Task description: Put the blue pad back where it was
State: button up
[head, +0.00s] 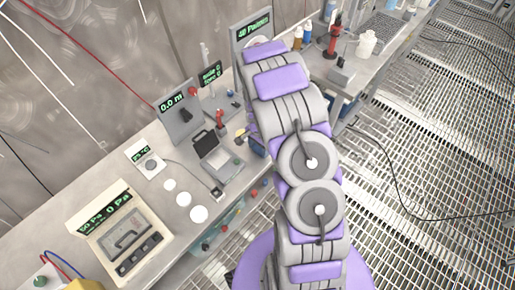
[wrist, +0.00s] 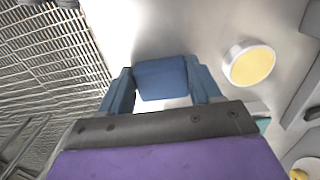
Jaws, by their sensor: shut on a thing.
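The blue pad (wrist: 163,82) is a flat-faced blue block in the wrist view, held between the two blue fingers of my gripper (wrist: 160,68). A finger lies against each side of it. The pad hangs in front of the dark palm plate, over a pale surface. In the head view my arm hides most of the gripper, and a small blue patch (head: 256,147) shows beside it at the bench's front edge. I cannot tell there whether this is finger or pad.
A yellow-faced round disc (wrist: 252,65) lies right of the pad. Grated floor (head: 420,150) is clear at right, except for cables.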

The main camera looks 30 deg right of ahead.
jog(key=o, duration=0.6)
jog(key=shift+s+a, duration=0.1)
jog(key=shift+a, duration=0.3)
jog(key=o, duration=0.4)
jog(key=a, duration=0.2)
jog(key=shift+a+r, duration=0.2)
jog(key=shift+a, duration=0.15)
jog(key=shift+d, duration=1.35)
jog(key=shift+d+r, duration=0.15)
jog(key=shift+r, duration=0.2)
notch_tip(320, 180, up, 8)
jog(key=a+p, duration=0.2)
jog(key=a, duration=0.1)
notch_tip(320, 180, up, 4)
send_over(251, 156)
jog(key=d, duration=0.2)
jog(key=s+a+r+n, duration=0.4)
jog(key=s+a+r, duration=0.3)
jog(key=r, duration=0.3)
jog(key=s+a+r+n, duration=0.2)
jog(key=s+r+n, duration=0.1)
jog(key=s, duration=0.5)
jog(key=s+a+r+n+g, duration=0.1)
jog(key=s+a+r+n, duration=0.1)
jog(key=s, duration=0.7)
jog(key=s+a+r+n, duration=0.3)
jog(key=s+r+n, duration=0.2)
jog(key=s, duration=0.3)
jog(key=shift+s+r+g, duration=0.15)
jog(key=shift+r+g, duration=0.25)
